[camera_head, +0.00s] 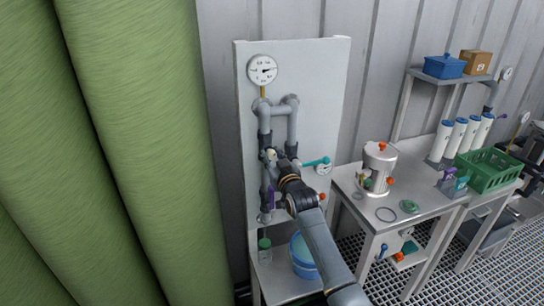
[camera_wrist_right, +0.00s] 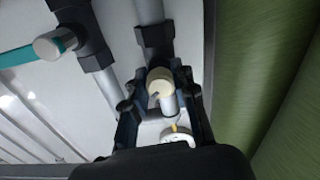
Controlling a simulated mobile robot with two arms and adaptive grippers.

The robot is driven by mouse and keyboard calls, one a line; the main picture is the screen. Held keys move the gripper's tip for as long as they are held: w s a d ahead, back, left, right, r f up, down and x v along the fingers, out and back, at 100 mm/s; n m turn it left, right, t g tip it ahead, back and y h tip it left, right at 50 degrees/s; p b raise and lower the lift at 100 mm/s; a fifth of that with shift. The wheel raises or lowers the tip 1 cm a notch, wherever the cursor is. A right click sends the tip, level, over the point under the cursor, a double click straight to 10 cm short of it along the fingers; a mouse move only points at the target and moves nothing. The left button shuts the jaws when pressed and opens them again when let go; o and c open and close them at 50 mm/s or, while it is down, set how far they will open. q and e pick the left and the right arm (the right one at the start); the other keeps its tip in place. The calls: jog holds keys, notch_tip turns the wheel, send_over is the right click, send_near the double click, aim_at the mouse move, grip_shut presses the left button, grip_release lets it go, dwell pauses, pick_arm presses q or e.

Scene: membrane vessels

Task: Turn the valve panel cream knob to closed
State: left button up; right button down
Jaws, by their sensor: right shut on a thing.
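The valve panel (camera_head: 318,90) is a pale upright board with grey pipes, standing against the wall. Its cream knob (camera_wrist_right: 160,80) sits on a grey pipe, between the fingers of my right gripper (camera_wrist_right: 158,92). In the head view the cream knob (camera_head: 271,153) shows only as a small pale patch at the tip of my right gripper (camera_head: 274,158). The right gripper is shut on the knob. The wrist and fingers hide much of the valve, so its open or closed marking cannot be read. My left gripper is not in view.
A round gauge (camera_head: 262,69) is above. A blue bucket (camera_head: 303,256) stands low. Green tanks (camera_head: 140,130) rise close on the left.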

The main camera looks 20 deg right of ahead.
jog(key=m, duration=0.4)
jog(key=shift+f, duration=0.1)
jog(key=shift+a+m, duration=0.1)
jog(key=shift+m, duration=1.8)
jog(key=c, duration=1.1)
grip_release()
jog(key=shift+o, duration=0.2)
jog(key=shift+s, duration=0.1)
jog(key=s, duration=1.2)
jog(key=shift+d, duration=0.2)
jog(key=shift+w, duration=0.1)
